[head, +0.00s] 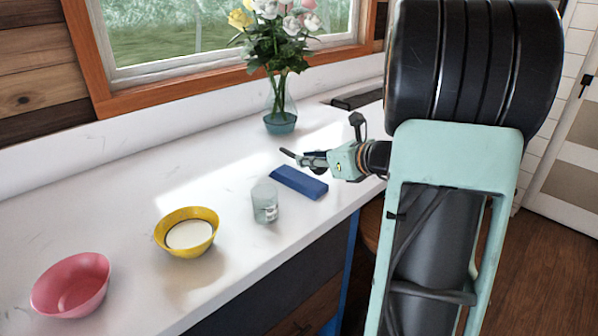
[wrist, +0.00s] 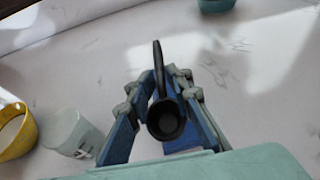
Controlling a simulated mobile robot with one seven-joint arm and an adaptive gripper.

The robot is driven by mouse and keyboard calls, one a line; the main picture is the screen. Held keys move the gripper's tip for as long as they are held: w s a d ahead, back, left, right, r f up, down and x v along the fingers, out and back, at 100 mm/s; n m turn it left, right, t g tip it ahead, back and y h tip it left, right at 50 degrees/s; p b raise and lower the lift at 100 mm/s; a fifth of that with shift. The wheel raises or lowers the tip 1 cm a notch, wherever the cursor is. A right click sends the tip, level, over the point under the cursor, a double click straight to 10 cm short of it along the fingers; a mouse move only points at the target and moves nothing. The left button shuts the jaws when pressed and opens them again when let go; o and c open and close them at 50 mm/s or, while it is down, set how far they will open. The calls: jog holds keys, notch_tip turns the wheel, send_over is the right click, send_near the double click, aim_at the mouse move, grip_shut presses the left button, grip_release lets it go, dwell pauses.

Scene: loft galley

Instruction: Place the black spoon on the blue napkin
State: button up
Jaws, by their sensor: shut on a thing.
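The blue napkin (head: 299,182) lies folded as a flat rectangle on the white counter in the head view. My gripper (head: 312,160) is just behind it, above the counter, pointing left. It is shut on the black spoon (head: 288,153), whose thin dark end sticks out past the fingertips. In the wrist view the spoon (wrist: 165,121) is between the fingers of my gripper (wrist: 164,88), its round bowl close to the camera and its handle pointing away.
A clear glass (head: 265,202) stands left of the napkin. Farther left are a yellow bowl (head: 187,232) with something white in it and a pink bowl (head: 71,285). A flower vase (head: 280,108) stands behind, near the window. The counter's front edge runs close to the napkin.

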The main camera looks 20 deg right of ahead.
aim_at(304, 181)
jog(key=shift+w+a+f, duration=0.15)
jog(key=shift+w+f, duration=0.25)
jog(key=shift+f, duration=0.15)
jog(key=shift+w+a+f, duration=0.1)
jog(key=shift+w+f, duration=0.05)
jog(key=shift+f, duration=0.75)
jog(key=shift+w+f, duration=0.1)
jog(key=shift+f, duration=0.8)
jog(key=shift+f+b, duration=0.2)
jog(key=shift+b, duration=0.25)
jog(key=o, duration=1)
jog(key=shift+r, duration=0.1)
jog(key=shift+r, duration=0.1)
